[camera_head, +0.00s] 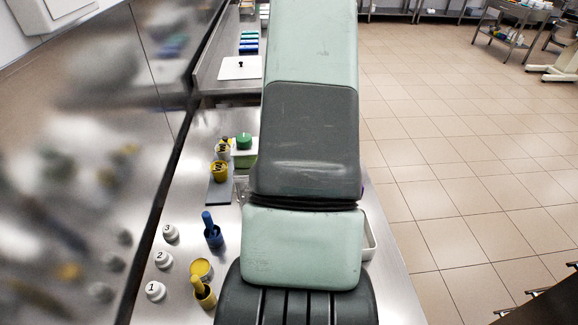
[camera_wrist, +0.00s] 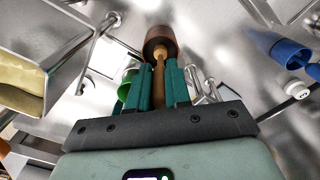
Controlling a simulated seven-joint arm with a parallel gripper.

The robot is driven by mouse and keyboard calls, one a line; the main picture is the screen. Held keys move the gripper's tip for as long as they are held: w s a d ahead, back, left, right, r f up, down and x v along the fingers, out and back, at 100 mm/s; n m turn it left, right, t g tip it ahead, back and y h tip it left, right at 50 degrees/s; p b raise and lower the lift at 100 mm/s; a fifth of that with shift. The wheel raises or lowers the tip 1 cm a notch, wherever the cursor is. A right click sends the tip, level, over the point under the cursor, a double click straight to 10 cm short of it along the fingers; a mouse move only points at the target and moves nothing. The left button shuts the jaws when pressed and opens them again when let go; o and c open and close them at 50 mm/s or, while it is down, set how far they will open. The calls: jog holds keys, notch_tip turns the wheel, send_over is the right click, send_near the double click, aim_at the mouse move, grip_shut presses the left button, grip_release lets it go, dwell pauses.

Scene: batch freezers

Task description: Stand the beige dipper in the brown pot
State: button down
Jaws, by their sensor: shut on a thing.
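In the wrist view my gripper (camera_wrist: 159,70) has its two teal fingers closed on the tan handle of the beige dipper (camera_wrist: 159,78). The dipper points away from the wrist, and its far end overlaps the brown pot (camera_wrist: 160,38), a round brown vessel straight beyond the fingertips. I cannot tell whether that end is inside the pot or only in front of it. In the head view my arm hides the gripper, the dipper and the brown pot.
A blue pot with a blue dipper (camera_head: 212,232) and a yellow pot with a yellow dipper (camera_head: 204,293) stand left of my arm.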

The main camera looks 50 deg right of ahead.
jog(key=shift+f, duration=1)
jog(key=c, duration=0.5)
grip_release()
jog(key=shift+r, duration=3.45)
